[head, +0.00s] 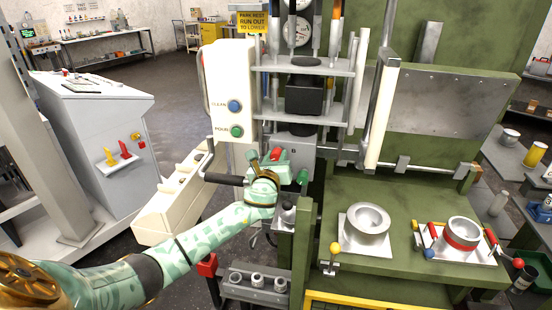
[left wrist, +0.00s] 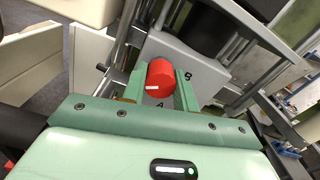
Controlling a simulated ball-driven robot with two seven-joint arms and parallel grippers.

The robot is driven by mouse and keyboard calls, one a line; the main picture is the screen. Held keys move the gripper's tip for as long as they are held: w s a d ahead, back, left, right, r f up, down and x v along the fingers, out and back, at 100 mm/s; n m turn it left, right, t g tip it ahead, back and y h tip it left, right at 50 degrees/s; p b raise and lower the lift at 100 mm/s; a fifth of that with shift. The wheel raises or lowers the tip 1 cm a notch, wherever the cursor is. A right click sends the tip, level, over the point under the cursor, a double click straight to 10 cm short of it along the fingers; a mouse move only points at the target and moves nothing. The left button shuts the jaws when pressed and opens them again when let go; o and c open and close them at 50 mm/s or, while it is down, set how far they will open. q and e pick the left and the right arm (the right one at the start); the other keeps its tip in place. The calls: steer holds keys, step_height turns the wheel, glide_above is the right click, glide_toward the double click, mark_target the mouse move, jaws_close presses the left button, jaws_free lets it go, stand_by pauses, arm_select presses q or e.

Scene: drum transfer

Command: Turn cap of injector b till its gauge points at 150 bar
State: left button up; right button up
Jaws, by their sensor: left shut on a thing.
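A red cap (head: 276,153) sits on the front of a grey block (head: 297,148) on the machine. My left gripper (head: 266,164) is shut on this cap; in the left wrist view the red cap (left wrist: 160,79), with a short white mark, sits between the fingers. The letters A and B show on the block beside the cap; I cannot tell for sure which letter belongs to it. A green cap (head: 302,176) is just right of my gripper. Two round gauges, an upper one (head: 302,4) and a lower one (head: 297,31), are at the top; their readings are too small to tell. My right gripper is not in view.
A white panel (head: 230,90) with blue and green buttons stands left of the block. A black-gripped lever (head: 222,179) is close by my left wrist. Vertical rods and a white handle (head: 380,115) stand to the right. The green bench (head: 400,190) holds metal rings.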

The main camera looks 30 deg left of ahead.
arm_select(q)
steer(key=n, duration=0.4)
steer(key=shift+n+b, duration=0.45)
steer(key=shift+n, duration=1.45)
steer(key=o, duration=1)
steer(key=v, duration=1.6)
steer(key=shift+s, duration=0.15)
